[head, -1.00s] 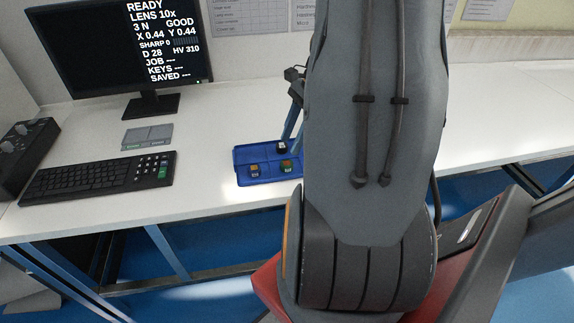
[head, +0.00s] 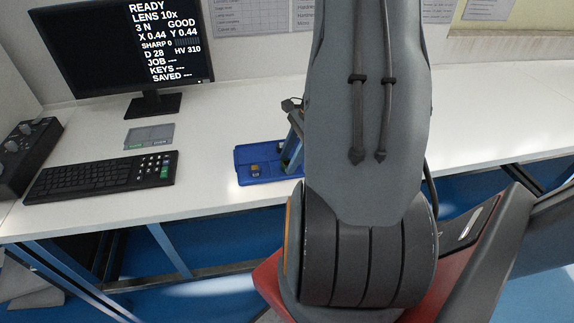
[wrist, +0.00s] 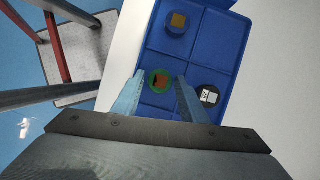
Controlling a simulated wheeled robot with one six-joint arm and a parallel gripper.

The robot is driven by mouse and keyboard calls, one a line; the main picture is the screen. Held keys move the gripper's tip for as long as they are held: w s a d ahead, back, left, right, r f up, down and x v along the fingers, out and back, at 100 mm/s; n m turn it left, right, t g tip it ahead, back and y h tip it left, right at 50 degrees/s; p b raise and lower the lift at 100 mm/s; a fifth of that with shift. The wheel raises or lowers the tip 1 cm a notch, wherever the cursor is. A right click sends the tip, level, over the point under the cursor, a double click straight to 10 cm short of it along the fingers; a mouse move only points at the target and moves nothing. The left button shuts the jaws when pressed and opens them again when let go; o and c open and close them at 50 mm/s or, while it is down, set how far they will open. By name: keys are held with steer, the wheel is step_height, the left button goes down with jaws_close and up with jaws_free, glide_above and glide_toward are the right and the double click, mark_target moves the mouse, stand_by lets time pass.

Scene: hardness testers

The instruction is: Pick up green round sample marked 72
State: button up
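The green round sample (wrist: 160,81) has a green rim and a reddish-brown top, and lies in a compartment of the blue tray (wrist: 207,52) in the wrist view. No number is readable on it. My gripper (wrist: 160,77) is open, with one fingertip on each side of this sample and gaps still visible. I cannot tell how far the fingertips are above the tray floor. In the head view, the gripper (head: 290,157) is over the right part of the blue tray (head: 243,155) and hides the green sample.
A dark sample with a white marked top (wrist: 208,95) lies close to the right finger. A brown-topped sample (wrist: 178,21) is in another compartment. The table (head: 500,100) is clear at right.

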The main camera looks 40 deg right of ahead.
steer(key=c, duration=0.8)
steer(key=shift+c, duration=0.2)
steer(key=shift+r, duration=0.2)
